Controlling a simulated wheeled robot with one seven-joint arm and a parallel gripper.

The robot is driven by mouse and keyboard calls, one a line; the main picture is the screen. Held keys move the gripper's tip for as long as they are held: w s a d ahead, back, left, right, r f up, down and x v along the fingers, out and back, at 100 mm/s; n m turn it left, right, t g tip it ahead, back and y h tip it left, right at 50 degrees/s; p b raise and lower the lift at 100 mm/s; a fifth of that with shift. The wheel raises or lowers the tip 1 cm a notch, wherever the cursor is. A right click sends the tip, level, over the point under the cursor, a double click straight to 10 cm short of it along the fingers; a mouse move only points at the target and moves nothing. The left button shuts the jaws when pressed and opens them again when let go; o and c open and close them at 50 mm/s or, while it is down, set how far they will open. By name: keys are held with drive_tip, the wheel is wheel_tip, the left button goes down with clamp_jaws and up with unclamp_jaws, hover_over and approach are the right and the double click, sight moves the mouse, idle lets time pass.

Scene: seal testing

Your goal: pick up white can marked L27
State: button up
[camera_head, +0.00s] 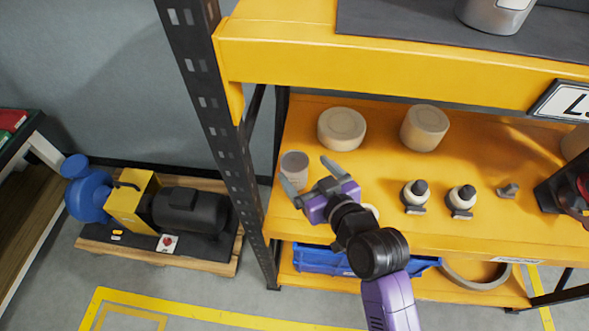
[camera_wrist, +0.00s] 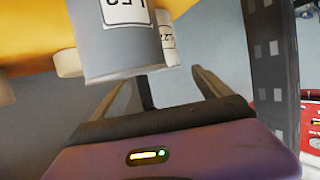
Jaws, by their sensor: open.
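In the wrist view a grey can (camera_wrist: 120,55) with a partly cut-off label stands close in front of my gripper (camera_wrist: 160,85). A narrower white can (camera_wrist: 168,50) with a small label shows beside and partly behind it. Its mark looks like L27 but is too small to read surely. In the head view a pale can (camera_head: 294,168) stands at the left end of the yellow shelf, just beyond my gripper (camera_head: 311,174); I cannot tell which of the two it is. My gripper is open, with nothing between its fingers.
Two cream cylinders (camera_head: 342,128) (camera_head: 424,128) stand farther back on the shelf. A dark rack upright (camera_head: 222,110) is close on the left.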

sight(296, 164)
drive_tip(key=shift+x, duration=2.25)
drive_tip(key=shift+s+a+f, duration=0.15)
drive_tip(key=c, duration=1.7)
drive_tip(key=shift+c, duration=0.5)
